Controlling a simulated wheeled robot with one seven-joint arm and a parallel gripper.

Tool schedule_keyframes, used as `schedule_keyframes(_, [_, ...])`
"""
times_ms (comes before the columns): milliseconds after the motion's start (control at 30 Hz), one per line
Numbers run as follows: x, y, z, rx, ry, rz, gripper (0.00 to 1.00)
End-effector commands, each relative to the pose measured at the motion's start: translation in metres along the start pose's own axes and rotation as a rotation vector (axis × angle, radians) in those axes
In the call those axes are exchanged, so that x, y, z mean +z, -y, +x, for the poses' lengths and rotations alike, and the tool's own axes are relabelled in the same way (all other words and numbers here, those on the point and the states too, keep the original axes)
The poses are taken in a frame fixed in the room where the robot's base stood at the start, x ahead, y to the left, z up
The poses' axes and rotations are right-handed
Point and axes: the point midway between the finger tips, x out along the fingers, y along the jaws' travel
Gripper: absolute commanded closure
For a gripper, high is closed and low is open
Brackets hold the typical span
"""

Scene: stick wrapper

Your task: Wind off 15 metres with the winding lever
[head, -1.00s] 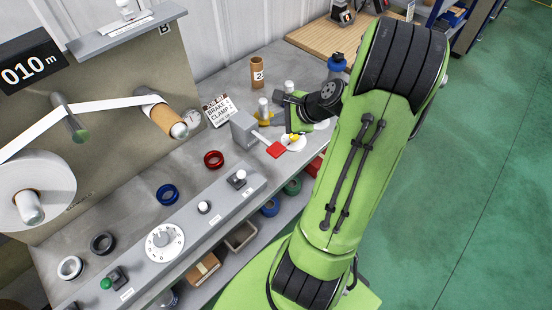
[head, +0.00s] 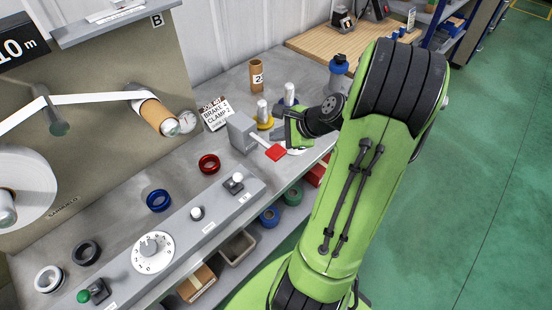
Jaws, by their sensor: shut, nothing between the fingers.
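The length display (head: 22,49) at the upper left is cut by the picture edge and shows "10 m". A white strip (head: 85,101) runs from the white roll (head: 25,185) past a guide post to a brown core (head: 157,113). A small lever with a pale knob (head: 236,180) stands on the grey control panel (head: 203,230); its label is too small to read, so I cannot tell whether it is the winding lever. A red-ended lever (head: 276,152) sticks out of a grey box. My gripper (head: 281,109) is shut and empty above the bench, behind this red end and apart from the panel.
The panel also carries a numbered dial (head: 152,252), a small knob (head: 196,213) and a green button (head: 84,297). Blue (head: 159,200) and red (head: 209,164) rings lie on the bench. A job card (head: 214,113), brown tube (head: 257,75) and blue bottle (head: 338,71) stand behind.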

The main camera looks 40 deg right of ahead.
Motion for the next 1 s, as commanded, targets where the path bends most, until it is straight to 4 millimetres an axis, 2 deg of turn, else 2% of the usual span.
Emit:
schedule_keyframes(33, [-0.0064, -0.0068, 0.0092, 0.002, 0.001, 0.001, 1.00])
schedule_keyframes(200, [-0.0129, -0.0132, 0.0179, 0.001, 0.000, 0.000, 1.00])
schedule_keyframes(1000, [-0.0124, -0.0125, 0.0170, 0.000, 0.000, 0.000, 1.00])
